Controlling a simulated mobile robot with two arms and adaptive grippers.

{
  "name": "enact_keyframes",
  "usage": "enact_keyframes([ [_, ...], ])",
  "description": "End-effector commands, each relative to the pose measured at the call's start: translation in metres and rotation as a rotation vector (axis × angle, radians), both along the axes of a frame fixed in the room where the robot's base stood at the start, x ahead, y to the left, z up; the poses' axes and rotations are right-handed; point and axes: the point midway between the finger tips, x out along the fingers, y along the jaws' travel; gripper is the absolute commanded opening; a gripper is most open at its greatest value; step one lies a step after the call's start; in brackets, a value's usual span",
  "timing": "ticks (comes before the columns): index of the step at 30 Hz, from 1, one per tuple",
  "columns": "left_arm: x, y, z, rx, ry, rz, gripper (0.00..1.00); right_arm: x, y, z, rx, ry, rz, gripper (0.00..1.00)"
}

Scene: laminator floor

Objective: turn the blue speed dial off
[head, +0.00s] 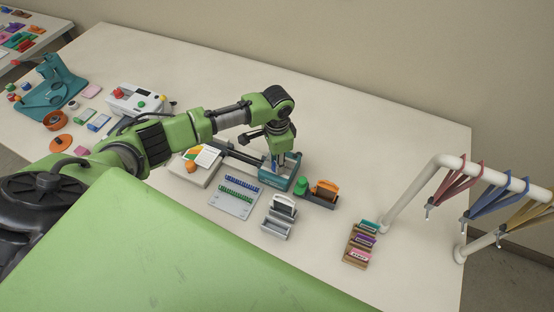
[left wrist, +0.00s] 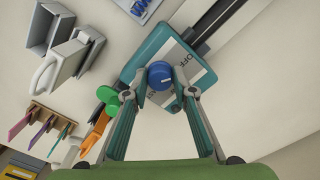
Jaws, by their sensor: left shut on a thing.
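The blue speed dial (left wrist: 160,75) is a round knob on the teal end box (left wrist: 152,48) of the laminator. A white label with "OFF" lettering lies beside the dial. My left gripper (left wrist: 165,88) reaches down over the box, and its two fingers are closed on either side of the dial. In the head view my left gripper (head: 279,161) is over the teal box (head: 292,177), and the fingers largely hide the dial. The dial's pointer mark cannot be made out. My right gripper is in neither view.
A green knob (head: 302,184) and an orange-handled item (head: 325,190) stand close right of the box. A grey holder (head: 278,222) and a tray of blue and green combs (head: 234,198) sit in front. A white pipe rack (head: 405,193) stands at right. The table behind is clear.

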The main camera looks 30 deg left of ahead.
Motion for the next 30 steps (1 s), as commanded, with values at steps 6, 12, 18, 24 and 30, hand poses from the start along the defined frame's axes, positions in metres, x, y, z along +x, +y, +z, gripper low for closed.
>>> enact_keyframes([
  [6, 0.001, 0.0, 0.001, -0.001, -0.002, 0.013, 0.03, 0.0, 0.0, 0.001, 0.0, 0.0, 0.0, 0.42],
  [12, 0.001, 0.0, 0.001, 0.0, -0.004, 0.013, 0.03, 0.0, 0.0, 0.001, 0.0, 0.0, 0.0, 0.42],
  [18, 0.001, 0.0, 0.001, 0.0, -0.004, 0.012, 0.42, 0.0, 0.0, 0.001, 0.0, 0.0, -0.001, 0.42],
  [24, 0.001, 0.0, 0.001, 0.0, -0.001, 0.011, 0.42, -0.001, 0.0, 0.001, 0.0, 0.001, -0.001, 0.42],
  [30, 0.001, 0.0, 0.013, 0.0, -0.004, 0.011, 0.42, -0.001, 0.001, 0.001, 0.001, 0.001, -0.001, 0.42],
])
